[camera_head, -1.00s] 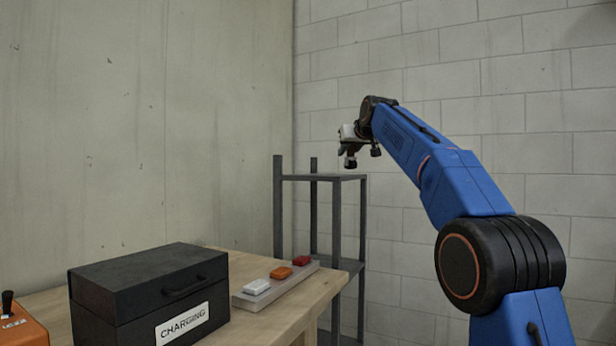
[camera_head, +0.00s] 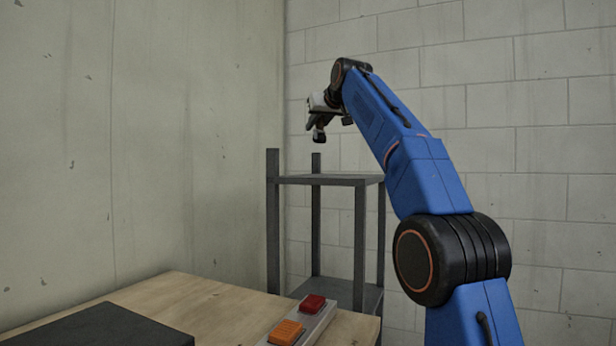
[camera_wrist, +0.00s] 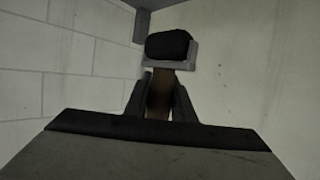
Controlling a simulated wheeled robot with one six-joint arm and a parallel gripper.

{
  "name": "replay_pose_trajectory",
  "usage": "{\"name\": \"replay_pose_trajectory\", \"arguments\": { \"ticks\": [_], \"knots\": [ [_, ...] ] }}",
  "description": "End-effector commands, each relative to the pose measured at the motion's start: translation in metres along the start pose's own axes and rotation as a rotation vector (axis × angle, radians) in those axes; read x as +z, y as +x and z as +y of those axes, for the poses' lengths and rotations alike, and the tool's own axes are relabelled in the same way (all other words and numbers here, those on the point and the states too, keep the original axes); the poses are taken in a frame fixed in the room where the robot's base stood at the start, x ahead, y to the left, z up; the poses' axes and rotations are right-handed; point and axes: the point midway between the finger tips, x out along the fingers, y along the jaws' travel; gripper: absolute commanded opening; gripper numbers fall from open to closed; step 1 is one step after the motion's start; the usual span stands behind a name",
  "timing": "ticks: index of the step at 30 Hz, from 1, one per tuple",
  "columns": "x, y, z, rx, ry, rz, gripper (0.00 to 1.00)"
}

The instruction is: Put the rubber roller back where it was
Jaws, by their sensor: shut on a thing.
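My gripper (camera_head: 322,112) is high up in the head view, above the top shelf of a dark grey rack (camera_head: 330,180) and apart from it. In the wrist view my gripper (camera_wrist: 160,98) is shut on the brown handle of the rubber roller (camera_wrist: 170,45). The roller's black cylinder sits in a grey bracket beyond the fingertips. In the head view the roller (camera_head: 319,136) is a small dark shape hanging below the gripper. The visible part of the top shelf looks empty.
A wooden table (camera_head: 215,305) stands in front of the rack. It bears a black box (camera_head: 100,328) and a strip with a red button (camera_head: 313,304) and an orange button (camera_head: 286,332). Bare walls close the corner behind the rack. The space around the gripper is clear.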

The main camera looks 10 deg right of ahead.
Motion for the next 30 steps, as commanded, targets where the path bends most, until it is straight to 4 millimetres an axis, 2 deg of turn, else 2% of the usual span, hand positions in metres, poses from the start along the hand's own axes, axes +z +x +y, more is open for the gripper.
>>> {"name": "replay_pose_trajectory", "arguments": {
  "ticks": [5, 19, 26, 30],
  "knots": [
    [0.004, 0.001, 0.0, 0.0, 0.0, 0.0, 0.0],
    [0.052, 0.019, -0.001, 0.0, 0.0, -0.002, 0.0],
    [0.063, 0.023, -0.001, 0.0, 0.0, 0.0, 0.0],
    [0.077, 0.028, -0.001, 0.0, 0.001, -0.001, 0.0]
  ]
}}
